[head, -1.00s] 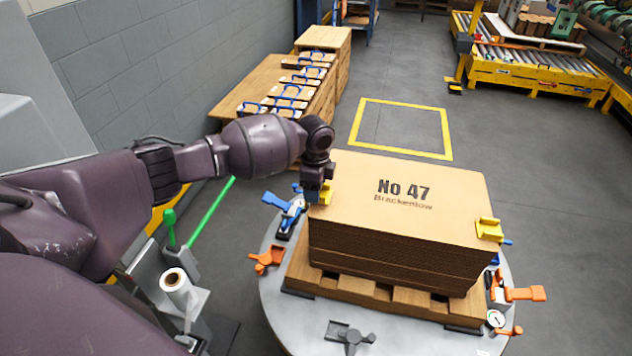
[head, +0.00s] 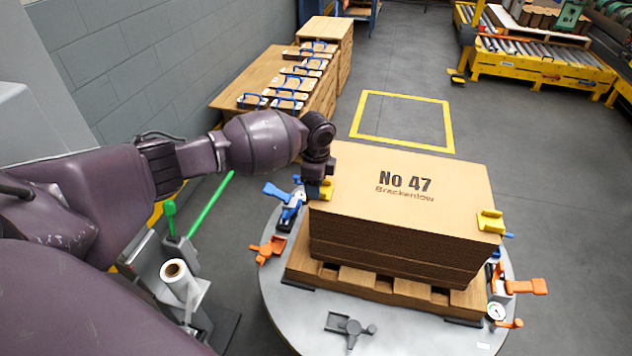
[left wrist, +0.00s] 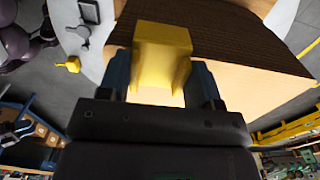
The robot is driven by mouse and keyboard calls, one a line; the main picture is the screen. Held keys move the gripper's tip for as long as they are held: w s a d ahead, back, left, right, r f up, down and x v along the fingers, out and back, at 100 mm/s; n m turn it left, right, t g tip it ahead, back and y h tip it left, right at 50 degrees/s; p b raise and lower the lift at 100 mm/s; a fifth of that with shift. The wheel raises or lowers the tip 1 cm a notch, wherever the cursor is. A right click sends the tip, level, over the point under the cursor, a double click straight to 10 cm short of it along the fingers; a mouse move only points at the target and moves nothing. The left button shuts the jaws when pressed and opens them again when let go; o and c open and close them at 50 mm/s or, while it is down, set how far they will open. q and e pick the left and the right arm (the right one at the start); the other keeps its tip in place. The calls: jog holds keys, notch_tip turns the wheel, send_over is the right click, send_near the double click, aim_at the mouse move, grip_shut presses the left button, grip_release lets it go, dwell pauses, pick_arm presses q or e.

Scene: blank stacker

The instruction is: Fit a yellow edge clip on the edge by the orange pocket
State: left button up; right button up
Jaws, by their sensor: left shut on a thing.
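A stack of brown cardboard sheets (head: 410,216) marked "No 47" rests on a pallet (head: 379,287) on a round grey table. My left gripper (head: 319,187) is at the stack's left top edge, shut on a yellow edge clip (head: 327,191). In the left wrist view the clip (left wrist: 160,50) lies between both fingers, against the stack's edge. I cannot tell whether it is seated. A second yellow clip (head: 490,221) sits on the right edge. An orange pocket-like part (head: 267,250) is on the table's left rim; whether it is the orange pocket is unclear. My right gripper is not in view.
A blue clamp (head: 286,202) stands close to the left of the stack. More orange handles (head: 525,287) and a gauge (head: 496,312) are at the right rim. A grey latch (head: 350,327) lies at the front.

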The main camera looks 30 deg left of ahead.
pick_arm(q)
jog(key=shift+f, duration=0.15)
jog(key=o, duration=0.9)
jog(key=shift+o, duration=0.2)
notch_tip(320, 180, up, 11)
jog(key=p, duration=0.1)
jog(key=shift+p, duration=0.4)
jog(key=shift+f, duration=0.15)
